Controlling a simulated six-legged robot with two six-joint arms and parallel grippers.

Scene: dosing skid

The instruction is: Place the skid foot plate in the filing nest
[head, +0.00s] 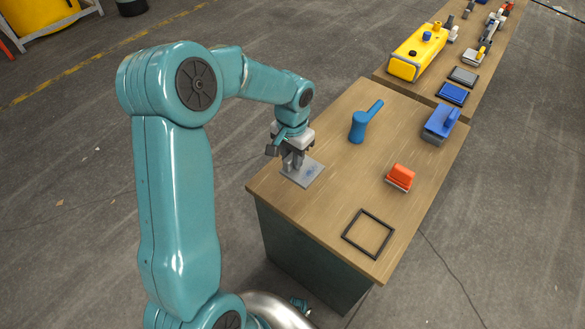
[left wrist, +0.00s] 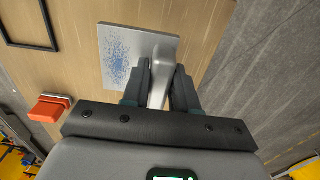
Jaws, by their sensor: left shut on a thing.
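The skid foot plate (head: 312,172) is a flat grey square with blue speckles on its face and a grey upright grip. It is near the left edge of the wooden bench; I cannot tell whether it touches the bench top. My left gripper (head: 293,163) is above it and shut on the upright grip. The left wrist view shows the plate (left wrist: 118,62) and the grip between both fingers (left wrist: 158,88). The filing nest looks to be the empty black square frame (head: 352,223) at the bench's near end, also at upper left in the wrist view (left wrist: 28,47). My right gripper is out of view.
An orange-red block tool (head: 402,174) lies right of the plate. A blue can with a spout (head: 359,125) and a blue-handled block (head: 440,122) stand farther back. A second bench beyond holds a yellow tank (head: 417,52). Bench top between plate and frame is clear.

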